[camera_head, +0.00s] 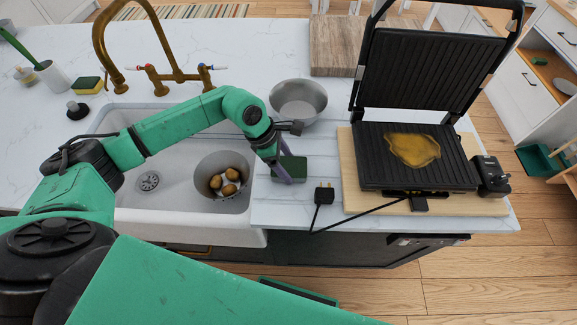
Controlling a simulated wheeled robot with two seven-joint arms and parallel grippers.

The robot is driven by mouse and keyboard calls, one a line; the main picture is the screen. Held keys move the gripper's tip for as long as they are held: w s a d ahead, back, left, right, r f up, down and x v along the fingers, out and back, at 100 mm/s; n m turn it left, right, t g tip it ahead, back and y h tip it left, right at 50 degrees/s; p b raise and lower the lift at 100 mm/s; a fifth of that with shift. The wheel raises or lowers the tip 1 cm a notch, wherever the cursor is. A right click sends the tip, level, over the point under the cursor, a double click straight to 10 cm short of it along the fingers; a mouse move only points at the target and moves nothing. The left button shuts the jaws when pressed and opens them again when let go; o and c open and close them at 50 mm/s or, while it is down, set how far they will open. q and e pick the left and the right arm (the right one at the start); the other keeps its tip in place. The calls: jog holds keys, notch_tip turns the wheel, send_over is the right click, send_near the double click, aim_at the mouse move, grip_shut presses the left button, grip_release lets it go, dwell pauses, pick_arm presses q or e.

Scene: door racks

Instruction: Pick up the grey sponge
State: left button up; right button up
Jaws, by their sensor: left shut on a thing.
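The sponge (294,167) is a small block at the counter's front, just right of the sink. Its visible face looks dark green; I cannot make out a grey side. My left gripper (283,168) reaches down to it from the left, with its fingers pointing down, and is shut on it. The fingers hide part of the sponge. I cannot tell whether the sponge touches the counter or is slightly raised. My right gripper is not in view.
The sink (125,180) holds a bowl (208,164) of potatoes. An empty metal bowl (299,100) stands behind the gripper. A black plug (324,194) and the open grill (372,168) on a board are to the right. A yellow-green sponge (88,86) lies back left, near the brass tap (107,60).

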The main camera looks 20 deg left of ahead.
aim_at(287, 165)
pick_arm(q)
jog(key=shift+r+p, duration=0.25)
jog(key=shift+p, duration=0.15)
jog(key=shift+r, duration=0.25)
notch_tip(287, 165, up, 7)
jog(key=b, duration=0.3)
jog(key=shift+w+r, duration=0.1)
jog(key=shift+r, duration=0.05)
notch_tip(287, 165, up, 12)
jog(key=b, duration=0.2)
jog(key=shift+r, duration=0.15)
